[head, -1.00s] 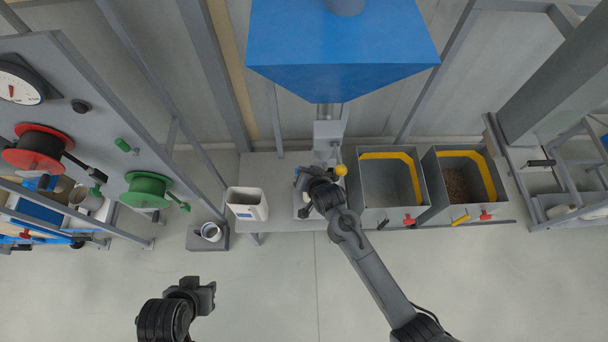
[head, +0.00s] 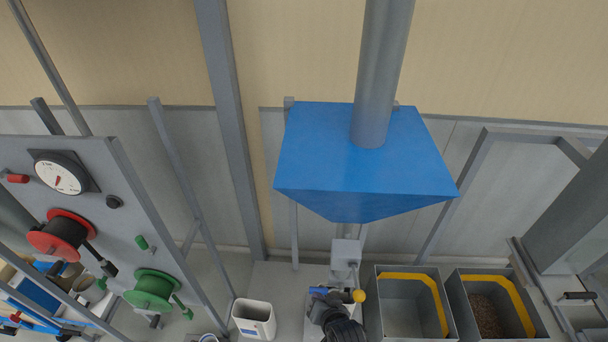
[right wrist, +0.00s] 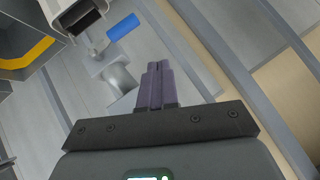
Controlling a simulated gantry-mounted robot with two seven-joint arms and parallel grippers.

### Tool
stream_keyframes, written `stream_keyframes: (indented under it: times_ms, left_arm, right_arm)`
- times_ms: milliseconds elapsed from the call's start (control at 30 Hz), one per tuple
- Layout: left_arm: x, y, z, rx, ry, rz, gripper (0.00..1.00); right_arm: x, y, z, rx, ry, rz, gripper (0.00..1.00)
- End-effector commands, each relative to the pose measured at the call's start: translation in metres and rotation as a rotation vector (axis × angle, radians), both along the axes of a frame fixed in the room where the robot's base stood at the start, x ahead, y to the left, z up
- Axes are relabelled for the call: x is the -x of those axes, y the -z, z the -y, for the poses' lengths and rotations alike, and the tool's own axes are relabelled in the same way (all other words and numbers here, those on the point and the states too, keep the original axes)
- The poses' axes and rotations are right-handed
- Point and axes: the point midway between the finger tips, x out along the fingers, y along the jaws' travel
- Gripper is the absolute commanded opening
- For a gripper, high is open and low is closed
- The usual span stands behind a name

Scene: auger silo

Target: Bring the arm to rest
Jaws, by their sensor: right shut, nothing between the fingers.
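My right gripper (head: 328,302) is near the bottom centre of the head view, below the blue hopper (head: 365,165). In the right wrist view its two fingers (right wrist: 157,84) lie together with nothing between them. A blue handle (right wrist: 123,26) on a grey auger fitting (right wrist: 116,72) shows ahead and to the left of the fingers, apart from them. In the head view the blue handle (head: 318,291) and a yellow knob (head: 358,296) are close by the gripper, which partly hides the fitting. My left gripper is out of view.
Two grey bins with yellow edging, one empty (head: 372,320) and one with brown grain (head: 488,315), stand just right of the gripper. A white container (head: 254,319) stands to the left. A panel with a dial (head: 60,174), red reel (head: 62,234) and green reel (head: 153,290) is far left.

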Motion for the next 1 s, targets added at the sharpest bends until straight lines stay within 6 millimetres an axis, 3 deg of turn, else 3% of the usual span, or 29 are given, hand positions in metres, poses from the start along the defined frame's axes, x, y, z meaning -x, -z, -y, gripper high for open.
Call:
stream_keyframes:
  times_ms: [167,233,300,367,500,600,700,800,1000]
  left_arm:
    - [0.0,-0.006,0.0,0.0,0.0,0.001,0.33]
    - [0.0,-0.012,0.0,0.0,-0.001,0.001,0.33]
    - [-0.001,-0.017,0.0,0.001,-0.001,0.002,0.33]
    - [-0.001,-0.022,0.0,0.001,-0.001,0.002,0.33]
    - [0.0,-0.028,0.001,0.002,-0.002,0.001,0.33]
    - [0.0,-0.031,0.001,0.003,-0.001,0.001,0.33]
    - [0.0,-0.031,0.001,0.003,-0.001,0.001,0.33]
    - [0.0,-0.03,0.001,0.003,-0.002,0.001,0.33]
    - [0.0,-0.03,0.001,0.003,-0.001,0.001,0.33]
  right_arm:
    - [0.039,0.036,0.01,0.014,0.006,-0.081,0.0]
    - [0.068,0.047,0.026,0.021,0.022,-0.116,0.0]
    - [0.1,0.045,0.047,0.032,0.036,-0.148,0.0]
    - [0.13,0.035,0.066,0.063,0.029,-0.187,0.0]
    - [0.191,-0.005,0.105,0.183,-0.053,-0.286,0.0]
    - [0.221,-0.04,0.123,0.278,-0.138,-0.339,0.0]
    - [0.238,-0.074,0.135,0.366,-0.228,-0.371,0.0]
    - [0.249,-0.095,0.139,0.429,-0.31,-0.401,0.0]
    - [0.265,-0.093,0.141,0.484,-0.412,-0.473,0.0]
